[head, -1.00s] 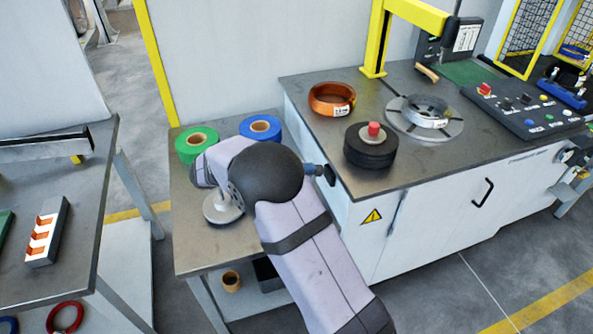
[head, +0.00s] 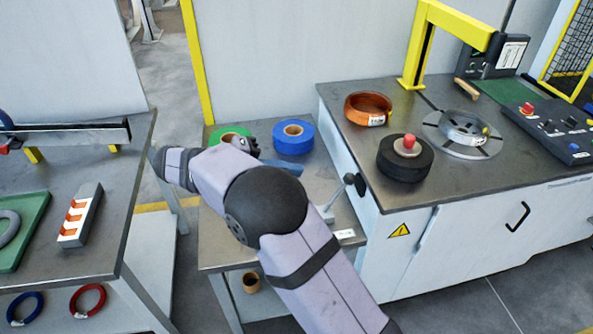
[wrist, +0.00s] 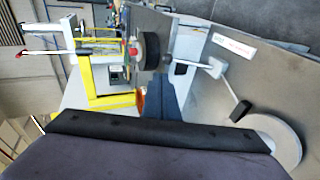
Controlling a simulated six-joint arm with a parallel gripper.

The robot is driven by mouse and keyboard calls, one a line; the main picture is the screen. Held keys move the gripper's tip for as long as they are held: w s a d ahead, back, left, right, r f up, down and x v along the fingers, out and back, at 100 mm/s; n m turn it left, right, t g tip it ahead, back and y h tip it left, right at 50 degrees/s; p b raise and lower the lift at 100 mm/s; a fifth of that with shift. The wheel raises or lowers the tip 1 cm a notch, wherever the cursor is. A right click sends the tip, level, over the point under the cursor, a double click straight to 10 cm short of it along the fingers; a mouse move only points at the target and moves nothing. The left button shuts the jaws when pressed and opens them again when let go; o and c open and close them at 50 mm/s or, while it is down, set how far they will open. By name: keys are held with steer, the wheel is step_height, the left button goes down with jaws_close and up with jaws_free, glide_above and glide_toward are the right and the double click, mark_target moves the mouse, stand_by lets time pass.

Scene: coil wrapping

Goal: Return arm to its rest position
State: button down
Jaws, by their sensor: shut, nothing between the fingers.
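My gripper (head: 289,166) shows just beyond my bent forearm in the head view, above the small side table (head: 325,180). Its dark blue fingers are together and hold nothing. In the wrist view the shut fingers (wrist: 163,92) point toward the workbench. The gripper is apart from the blue tape roll (head: 293,138) and the green tape roll (head: 231,134) at the back of the side table. My forearm partly hides the green roll.
The workbench at right carries an orange coil (head: 368,108), a black roll (head: 404,160) with a red knob, and a coil on a round plate (head: 463,130). A lever with a black knob (head: 357,184) stands nearby. The left bench holds a slotted block (head: 80,215).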

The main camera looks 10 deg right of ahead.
steer(key=s+d+f+n+g+y+p, duration=0.15)
steer(key=s+d+y+p, duration=0.25)
steer(key=s, duration=0.4)
steer(key=s+d+f+m+g+y+p, duration=0.1)
steer(key=s+d+f+g+y+p, duration=0.15)
steer(key=s+y+p, duration=0.35)
steer(key=s+a+m+t+y+p, duration=0.1)
steer(key=s+a+y, duration=0.1)
steer(key=s, duration=0.8)
steer(key=shift+f+m+t+y, duration=0.15)
steer(key=shift+m+t+y, duration=0.2)
steer(key=shift+y, duration=0.35)
